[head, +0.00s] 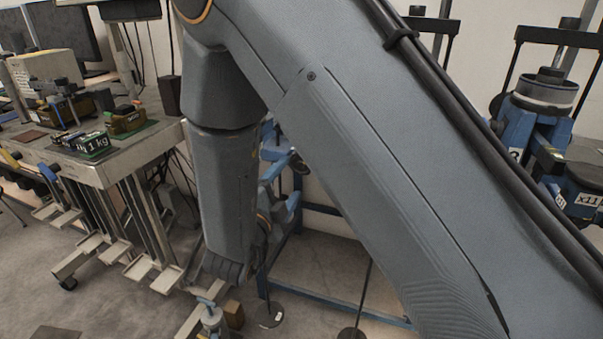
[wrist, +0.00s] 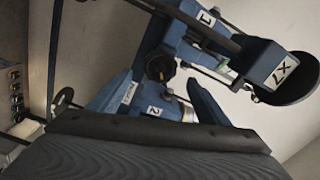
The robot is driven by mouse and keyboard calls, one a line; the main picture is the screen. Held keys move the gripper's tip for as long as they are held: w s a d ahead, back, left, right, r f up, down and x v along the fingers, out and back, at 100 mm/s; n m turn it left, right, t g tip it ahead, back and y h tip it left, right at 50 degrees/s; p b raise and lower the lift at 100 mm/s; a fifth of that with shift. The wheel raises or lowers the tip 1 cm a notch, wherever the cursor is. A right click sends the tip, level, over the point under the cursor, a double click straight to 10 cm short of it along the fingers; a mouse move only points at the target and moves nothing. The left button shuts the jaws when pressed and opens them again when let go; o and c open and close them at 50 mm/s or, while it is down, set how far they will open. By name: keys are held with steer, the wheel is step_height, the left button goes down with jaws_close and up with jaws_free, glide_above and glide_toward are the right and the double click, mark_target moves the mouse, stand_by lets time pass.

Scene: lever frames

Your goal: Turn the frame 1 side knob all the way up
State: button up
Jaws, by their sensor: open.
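In the wrist view a black round knob (wrist: 160,67) with a yellow mark sits on the side of a blue lever frame (wrist: 180,45) that bears a "1" label. My gripper (wrist: 160,77) is open, its two blue fingers spread to the left and right below the knob. The knob shows between the fingertips, apart from them as far as I can see; the depth gap is unclear. In the head view my arm covers the middle, and I cannot clearly make out the gripper or this knob.
A blue part labelled "2" (wrist: 153,111) shows between my fingers. In the head view, a bench (head: 105,170) with weights stands left, and another blue frame labelled "x11" (head: 580,190) stands right.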

mark_target(300, 165)
steer(key=b+x, duration=0.2)
steer(key=x, duration=0.7)
steer(key=shift+w+d, duration=0.1)
steer(key=shift+w, duration=0.2)
steer(key=shift+c, duration=0.8)
steer(key=c, duration=1.2)
steer(key=shift+c, duration=0.2)
steer(key=m+b, duration=0.3)
steer(key=m, duration=0.1)
steer(key=shift+w+f+b, duration=0.1)
steer(key=shift+b, duration=0.25)
steer(key=o, duration=1.1)
steer(key=shift+m, duration=0.3)
steer(key=o, duration=0.3)
steer(key=shift+w+d, duration=0.1)
steer(key=shift+d, duration=0.1)
steer(key=shift+a, duration=0.15)
